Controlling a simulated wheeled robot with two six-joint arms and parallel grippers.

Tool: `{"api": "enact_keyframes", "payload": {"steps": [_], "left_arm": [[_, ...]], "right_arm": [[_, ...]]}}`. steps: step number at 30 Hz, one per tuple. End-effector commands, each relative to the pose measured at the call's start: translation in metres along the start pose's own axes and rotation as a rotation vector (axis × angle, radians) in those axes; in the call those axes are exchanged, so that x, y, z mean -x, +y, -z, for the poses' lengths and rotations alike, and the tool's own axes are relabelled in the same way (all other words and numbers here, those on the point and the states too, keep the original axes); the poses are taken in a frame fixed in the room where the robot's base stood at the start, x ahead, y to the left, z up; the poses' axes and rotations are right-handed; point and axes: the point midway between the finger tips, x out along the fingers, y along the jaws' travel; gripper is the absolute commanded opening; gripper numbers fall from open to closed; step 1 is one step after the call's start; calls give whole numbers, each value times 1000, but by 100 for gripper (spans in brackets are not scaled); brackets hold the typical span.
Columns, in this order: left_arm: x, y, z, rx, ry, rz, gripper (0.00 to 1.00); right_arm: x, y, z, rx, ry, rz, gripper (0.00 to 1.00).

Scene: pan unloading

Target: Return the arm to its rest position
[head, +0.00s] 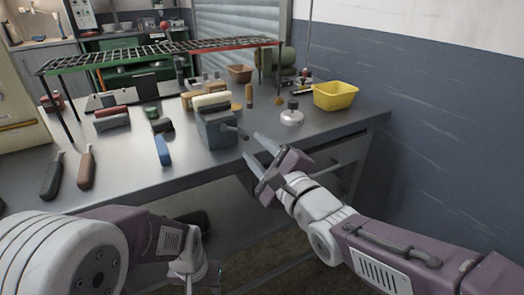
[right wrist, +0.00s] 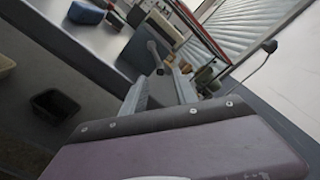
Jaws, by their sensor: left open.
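My right gripper (head: 258,153) is open and empty, with its two fingers spread, just off the front edge of the metal workbench (head: 330,128). Its fingers also show in the right wrist view (right wrist: 160,92), with nothing between them. My left arm comes in at the lower left, and its gripper (head: 190,272) hangs low in front of the bench, partly cut off by the bottom edge. No held object shows there. No pan can be made out.
A grey box-shaped device (head: 217,132) with a side handle stands nearest my right gripper. A wire rack (head: 160,53) stands behind. A dark bin (right wrist: 55,103) sits lower down.

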Motion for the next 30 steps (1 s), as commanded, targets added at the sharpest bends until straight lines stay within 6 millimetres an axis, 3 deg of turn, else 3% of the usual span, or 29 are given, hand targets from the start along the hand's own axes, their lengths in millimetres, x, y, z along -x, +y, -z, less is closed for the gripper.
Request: {"api": "enact_keyframes", "payload": {"steps": [6,16,18,20,23,24,27,30], "left_arm": [[16,0,2,0,0,0,43],[15,0,2,0,0,0,43],[15,0,2,0,0,0,43],[15,0,2,0,0,0,43],[15,0,2,0,0,0,43],[15,0,2,0,0,0,43],[15,0,2,0,0,0,43],[15,0,2,0,0,0,43]], "right_arm": [[30,-2,-1,0,1,1,35],[33,0,1,0,2,2,35],[33,-5,12,-1,29,14,35],[30,-10,40,-4,95,24,35],[35,-6,120,-26,293,5,35],[43,6,156,13,393,-48,35],[79,46,233,214,605,-293,35],[131,97,283,470,681,-667,35]]}}
